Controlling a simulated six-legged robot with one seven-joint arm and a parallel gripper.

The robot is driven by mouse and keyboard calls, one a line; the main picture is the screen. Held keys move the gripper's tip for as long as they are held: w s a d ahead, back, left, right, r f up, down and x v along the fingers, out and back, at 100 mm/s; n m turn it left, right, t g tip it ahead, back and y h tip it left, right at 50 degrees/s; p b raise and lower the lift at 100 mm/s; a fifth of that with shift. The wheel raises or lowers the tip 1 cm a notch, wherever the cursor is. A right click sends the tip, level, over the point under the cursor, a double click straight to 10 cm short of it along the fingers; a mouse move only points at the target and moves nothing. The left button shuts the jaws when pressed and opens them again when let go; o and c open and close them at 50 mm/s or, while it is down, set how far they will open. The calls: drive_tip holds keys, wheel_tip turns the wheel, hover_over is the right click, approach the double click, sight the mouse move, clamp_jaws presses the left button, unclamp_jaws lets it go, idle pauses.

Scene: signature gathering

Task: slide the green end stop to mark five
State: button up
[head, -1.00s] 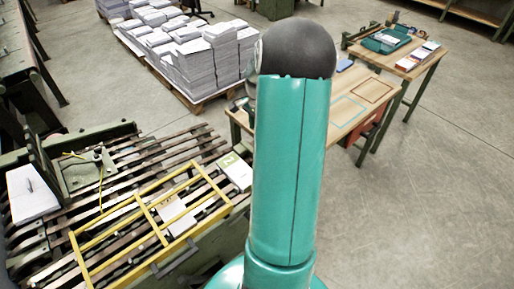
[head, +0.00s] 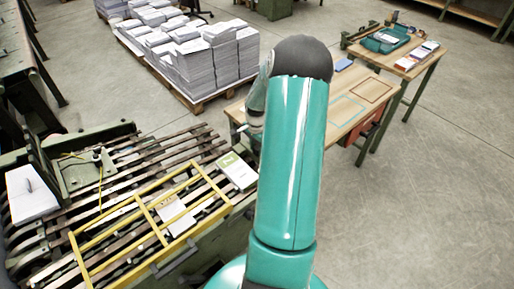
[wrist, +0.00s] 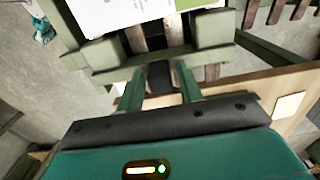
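A dull green upright plate (head: 42,165) stands on the slatted machine bed at the left of the head view. I cannot tell whether it is the end stop. No mark five is readable. In the wrist view my gripper (wrist: 160,88) has its two teal fingers apart, with a dark block showing between or beyond them. I cannot tell whether they touch it. Dull green blocks and a crossbar (wrist: 150,62) lie just past the fingers. In the head view my arm hides most of the gripper.
A yellow guard frame (head: 150,221) lies over the slats (head: 150,165). A stack of white paper (head: 30,192) is at the left, and a white and green booklet (head: 238,169) at the bed's right end. Wooden tables (head: 340,125) stand behind. The floor at right is clear.

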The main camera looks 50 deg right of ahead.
clamp_jaws()
drive_tip(key=d, duration=0.3)
drive_tip(key=shift+s, duration=0.35)
drive_tip(key=shift+o, duration=1.5)
unclamp_jaws()
wheel_tip(320, 180, up, 14)
drive_tip(key=shift+f, duration=0.1)
